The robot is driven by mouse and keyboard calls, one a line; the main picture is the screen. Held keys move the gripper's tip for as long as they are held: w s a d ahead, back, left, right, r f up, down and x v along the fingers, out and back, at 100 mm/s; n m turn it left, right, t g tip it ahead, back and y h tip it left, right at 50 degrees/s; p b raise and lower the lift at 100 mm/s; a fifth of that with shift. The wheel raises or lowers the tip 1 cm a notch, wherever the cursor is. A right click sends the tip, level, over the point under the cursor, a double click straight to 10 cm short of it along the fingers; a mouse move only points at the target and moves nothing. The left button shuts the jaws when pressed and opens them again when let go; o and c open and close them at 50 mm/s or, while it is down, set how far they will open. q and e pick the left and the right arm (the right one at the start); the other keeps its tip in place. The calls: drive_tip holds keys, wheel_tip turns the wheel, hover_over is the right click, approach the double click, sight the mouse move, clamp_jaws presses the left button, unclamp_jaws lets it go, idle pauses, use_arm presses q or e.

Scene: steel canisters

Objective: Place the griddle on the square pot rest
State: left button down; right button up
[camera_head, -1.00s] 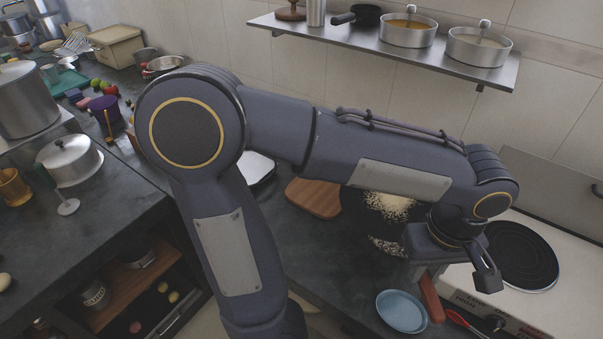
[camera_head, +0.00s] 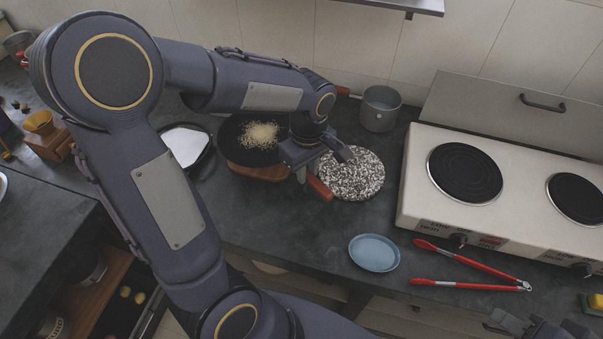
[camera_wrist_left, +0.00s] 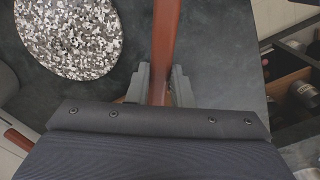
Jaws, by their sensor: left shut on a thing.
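The griddle (camera_head: 238,150) is a round black pan with pale grains heaped in its middle and a red-brown handle (camera_head: 320,188). My left gripper (camera_head: 311,178) is shut on that handle, which also shows between the fingers in the left wrist view (camera_wrist_left: 164,45). The griddle is over the brown wooden square pot rest (camera_head: 262,174), covering most of it; the rest's near edge shows below the pan. I cannot tell whether the two touch. A part of my right gripper (camera_head: 512,322) shows at the bottom right edge; its opening is unclear.
A round speckled mat (camera_head: 352,175) lies right of the gripper. A steel pot (camera_head: 380,110) stands behind it. A dark pan with a white inside (camera_head: 186,143) is close on the left. A blue plate (camera_head: 374,253), red tongs (camera_head: 470,268) and a stove (camera_head: 510,195) are to the right.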

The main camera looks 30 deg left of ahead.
use_arm(q)
drive_tip(key=f, duration=0.1)
drive_tip(key=w+a+f, duration=0.2)
drive_tip(key=shift+w+a+f, duration=0.1)
drive_tip(key=shift+f, duration=1.7)
drive_tip(key=c, duration=1.7)
unclamp_jaws()
drive_tip(key=shift+f, duration=0.2)
drive_tip(key=shift+c, duration=0.2)
drive_tip(key=o, duration=0.4)
drive_tip(key=shift+r, duration=0.1)
drive_tip(key=shift+o, duration=0.2)
